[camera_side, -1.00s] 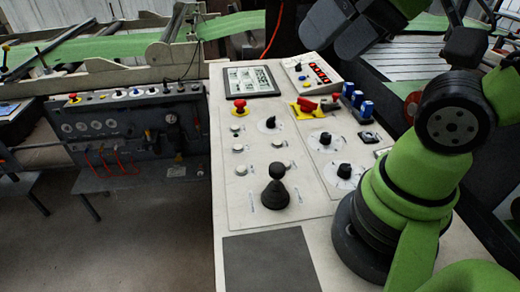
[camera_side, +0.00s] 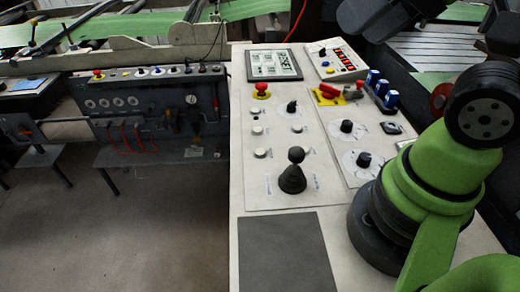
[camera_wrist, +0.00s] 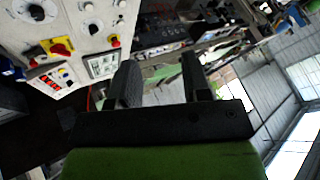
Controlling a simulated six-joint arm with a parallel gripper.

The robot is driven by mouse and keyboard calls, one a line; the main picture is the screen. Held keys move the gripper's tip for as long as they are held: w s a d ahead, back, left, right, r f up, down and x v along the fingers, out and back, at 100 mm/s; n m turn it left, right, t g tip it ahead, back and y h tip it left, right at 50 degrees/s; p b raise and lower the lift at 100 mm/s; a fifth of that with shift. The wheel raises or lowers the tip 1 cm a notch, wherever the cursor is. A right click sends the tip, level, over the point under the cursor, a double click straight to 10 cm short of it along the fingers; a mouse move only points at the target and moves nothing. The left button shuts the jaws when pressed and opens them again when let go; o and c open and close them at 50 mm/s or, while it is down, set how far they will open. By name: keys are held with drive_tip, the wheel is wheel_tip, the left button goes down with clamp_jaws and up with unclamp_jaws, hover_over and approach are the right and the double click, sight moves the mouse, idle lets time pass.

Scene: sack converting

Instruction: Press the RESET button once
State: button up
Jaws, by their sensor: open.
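The light control panel (camera_side: 275,193) carries several small round pale buttons, among them a front one (camera_side: 260,153), a middle one (camera_side: 257,130) and a right one (camera_side: 297,128). Their labels are too small to read, so I cannot tell which is RESET. In the wrist view, pale buttons (camera_wrist: 120,21) show at the top, left of centre. My gripper (camera_wrist: 160,74) is open and empty, its two dark fingers apart. It points away from the buttons, and no finger touches the panel. In the side view its fingers cannot be made out.
A black joystick (camera_side: 292,177) stands up from the panel, with a red emergency button (camera_side: 261,89), a black knob (camera_side: 291,107), a red-yellow switch (camera_side: 329,94), blue parts (camera_side: 380,88), a screen (camera_side: 273,65) and a keypad (camera_side: 335,62) around. A dark pad (camera_side: 285,250) lies in front.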

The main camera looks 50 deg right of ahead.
clamp_jaws()
idle(1.4)
